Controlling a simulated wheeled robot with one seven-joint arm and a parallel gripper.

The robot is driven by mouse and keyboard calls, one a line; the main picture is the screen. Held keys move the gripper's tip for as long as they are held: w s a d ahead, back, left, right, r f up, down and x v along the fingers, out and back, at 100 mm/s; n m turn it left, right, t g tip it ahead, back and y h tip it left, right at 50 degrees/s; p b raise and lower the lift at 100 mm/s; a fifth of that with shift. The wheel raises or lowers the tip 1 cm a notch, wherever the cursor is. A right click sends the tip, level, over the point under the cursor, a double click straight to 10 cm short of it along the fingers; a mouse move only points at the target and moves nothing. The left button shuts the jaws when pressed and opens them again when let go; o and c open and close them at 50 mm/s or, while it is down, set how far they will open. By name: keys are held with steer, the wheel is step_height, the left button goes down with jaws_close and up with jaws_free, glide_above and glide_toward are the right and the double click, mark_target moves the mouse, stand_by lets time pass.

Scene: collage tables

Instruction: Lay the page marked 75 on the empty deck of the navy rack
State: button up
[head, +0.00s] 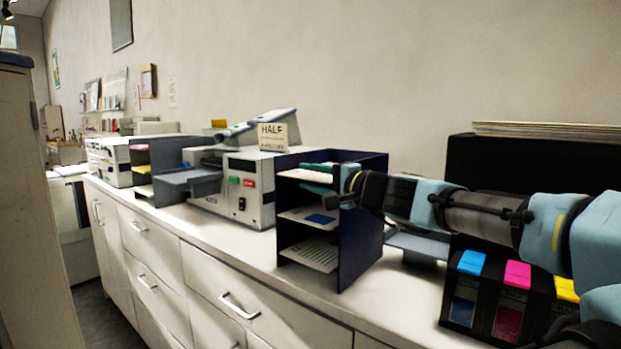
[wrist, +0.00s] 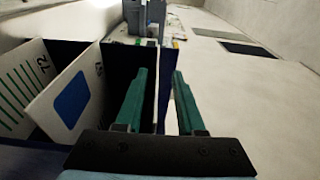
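The navy rack (head: 361,222) stands on the counter, open side to the left, with several decks. Its bottom deck holds a page with green lines (head: 310,255), marked 72 in the wrist view (wrist: 20,88). The middle deck holds a page with a blue patch (head: 315,218), also in the wrist view (wrist: 72,97); its number is hard to read. A pale sheet (head: 298,175) shows at the top level; I cannot read a number or tell whether it rests on the deck.
A beige machine (head: 247,190) stands left of the rack, with a sign reading HALF (head: 273,137) on top. A dark box with coloured cartridges (head: 510,300) stands at the right. The white counter (head: 235,245) is clear in front.

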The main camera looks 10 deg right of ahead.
steer(key=p+v, duration=0.7)
steer(key=v, duration=0.3)
steer(key=shift+s+d, duration=0.25)
steer(key=shift+s, duration=0.1)
steer(key=shift+s, duration=0.1)
